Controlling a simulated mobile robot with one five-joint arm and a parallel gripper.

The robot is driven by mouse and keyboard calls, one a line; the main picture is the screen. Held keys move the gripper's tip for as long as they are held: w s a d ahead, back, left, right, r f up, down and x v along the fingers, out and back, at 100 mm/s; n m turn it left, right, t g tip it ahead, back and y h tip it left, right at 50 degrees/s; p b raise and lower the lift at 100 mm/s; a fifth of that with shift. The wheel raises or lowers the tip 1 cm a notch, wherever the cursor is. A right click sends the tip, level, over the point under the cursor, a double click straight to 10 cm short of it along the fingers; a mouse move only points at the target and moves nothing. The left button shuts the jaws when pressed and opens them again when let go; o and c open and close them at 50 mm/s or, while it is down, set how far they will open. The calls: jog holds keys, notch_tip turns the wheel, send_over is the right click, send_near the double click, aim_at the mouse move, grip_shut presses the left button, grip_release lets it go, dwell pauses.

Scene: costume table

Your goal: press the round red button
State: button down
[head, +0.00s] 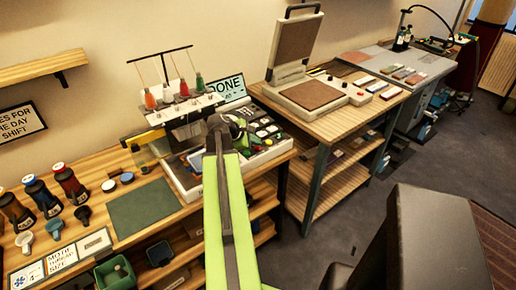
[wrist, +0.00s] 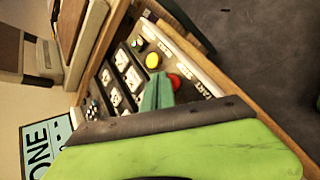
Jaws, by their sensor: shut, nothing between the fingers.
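In the head view my gripper (head: 236,125) is over the embroidery machine's panel, and the arm hides part of the panel. A small red spot (head: 268,142) shows there.
Thread spools (head: 183,88) stand behind my arm. A heat press (head: 312,95) stands on the bench to the right. A DONE sign (head: 228,86) stands behind.

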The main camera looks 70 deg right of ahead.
aim_at(256, 148)
jog(key=shift+f+b, duration=0.45)
dwell(0.3)
jog(key=shift+r, duration=0.1)
jog(key=shift+r+p, duration=0.75)
jog(key=shift+p, duration=0.1)
notch_tip(256, 148, up, 5)
jog(key=p, duration=0.5)
jog(key=shift+r, duration=0.15)
dwell(0.6)
